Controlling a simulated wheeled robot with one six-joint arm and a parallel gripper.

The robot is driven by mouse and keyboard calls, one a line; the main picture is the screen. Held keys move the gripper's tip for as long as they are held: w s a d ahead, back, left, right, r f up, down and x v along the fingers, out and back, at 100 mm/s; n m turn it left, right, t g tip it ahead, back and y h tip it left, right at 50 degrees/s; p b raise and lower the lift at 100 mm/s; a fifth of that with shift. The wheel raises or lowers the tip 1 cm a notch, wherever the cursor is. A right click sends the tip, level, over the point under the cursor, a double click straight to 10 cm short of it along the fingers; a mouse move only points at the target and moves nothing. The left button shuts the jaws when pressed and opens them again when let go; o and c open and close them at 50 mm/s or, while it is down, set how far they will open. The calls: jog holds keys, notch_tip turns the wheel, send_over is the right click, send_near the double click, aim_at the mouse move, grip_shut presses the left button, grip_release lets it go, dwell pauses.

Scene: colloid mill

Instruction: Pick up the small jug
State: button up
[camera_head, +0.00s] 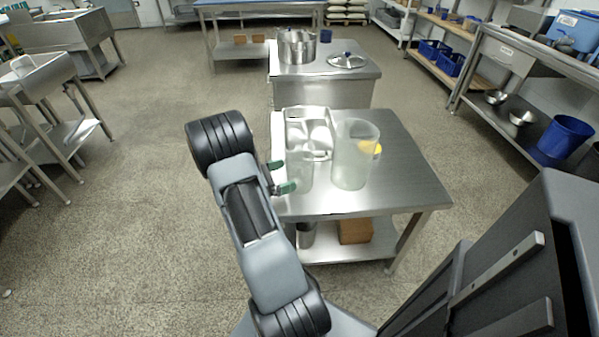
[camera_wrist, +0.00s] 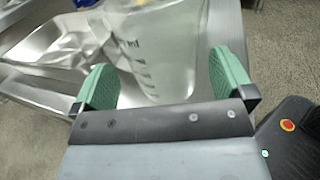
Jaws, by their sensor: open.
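A small clear jug (camera_head: 301,170) stands upright on the left part of the near steel table, beside a larger translucent jug (camera_head: 354,155). My gripper (camera_head: 281,176) is open just left of the small jug, its green fingers pointing toward it. In the wrist view, a clear jug with dark graduation marks (camera_wrist: 158,50) appears beyond and between the spread fingers (camera_wrist: 165,75). The jug outlines overlap there, so the gap to the fingers is hard to tell.
The near table's (camera_head: 405,180) right side is clear. A second table behind holds a pot (camera_head: 297,46) and a lid (camera_head: 347,61).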

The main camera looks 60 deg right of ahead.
aim_at(294, 172)
jog(key=shift+x, duration=2)
jog(key=c, duration=0.7)
